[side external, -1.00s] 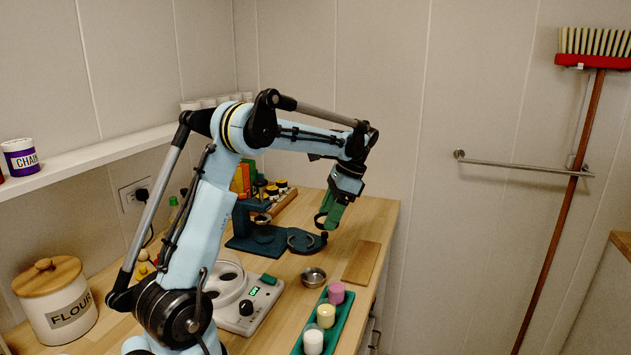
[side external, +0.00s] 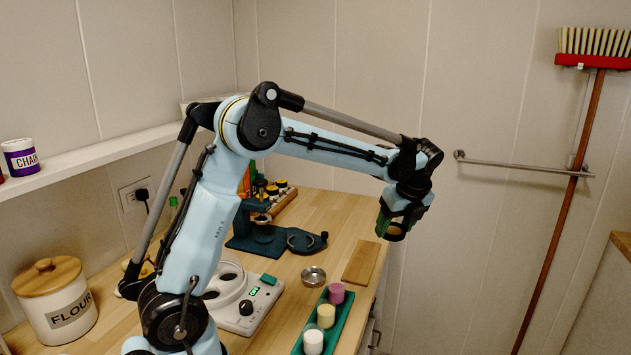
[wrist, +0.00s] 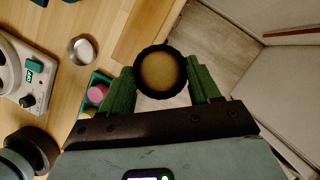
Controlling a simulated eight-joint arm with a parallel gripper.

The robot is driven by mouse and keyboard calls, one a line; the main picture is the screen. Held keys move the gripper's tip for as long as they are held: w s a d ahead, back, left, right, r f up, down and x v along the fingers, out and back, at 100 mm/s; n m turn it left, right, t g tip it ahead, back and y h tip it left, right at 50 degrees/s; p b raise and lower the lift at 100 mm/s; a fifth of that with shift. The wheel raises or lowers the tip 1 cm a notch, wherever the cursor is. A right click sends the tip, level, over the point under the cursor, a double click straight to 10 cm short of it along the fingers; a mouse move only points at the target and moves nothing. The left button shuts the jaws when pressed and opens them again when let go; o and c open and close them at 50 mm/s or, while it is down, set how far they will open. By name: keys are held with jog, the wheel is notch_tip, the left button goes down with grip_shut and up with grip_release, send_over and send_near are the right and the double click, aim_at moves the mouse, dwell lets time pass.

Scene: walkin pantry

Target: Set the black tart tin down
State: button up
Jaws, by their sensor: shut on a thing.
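The black tart tin (wrist: 141,73) shows in the wrist view as a dark scalloped rim around a golden-brown round face. My gripper (wrist: 162,82) is shut on it, with a green finger on either side. In the side view my gripper (side external: 391,224) holds the tin (side external: 397,231) in the air near the counter's right edge. The tin is partly hidden by the fingers there. In the wrist view, floor shows behind and beside the tin.
The wooden counter (side external: 345,210) bears a wooden board (side external: 361,262), a small metal bowl (side external: 313,276), a green tray (side external: 340,325) with pink, yellow and white cylinders, a white device (side external: 262,304) and a dark teal press (side external: 255,243). Bare wood lies behind the board.

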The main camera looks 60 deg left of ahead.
jog(key=shift+w+f, duration=0.1)
jog(key=shift+w, duration=0.05)
send_over(365, 250)
jog(key=d, duration=0.1)
jog(key=shift+m, duration=0.3)
notch_tip(365, 250, down, 7)
jog(key=shift+d+r, duration=0.1)
jog(key=shift+f, duration=2)
jog(key=shift+f, duration=0.15)
jog(key=o, duration=1)
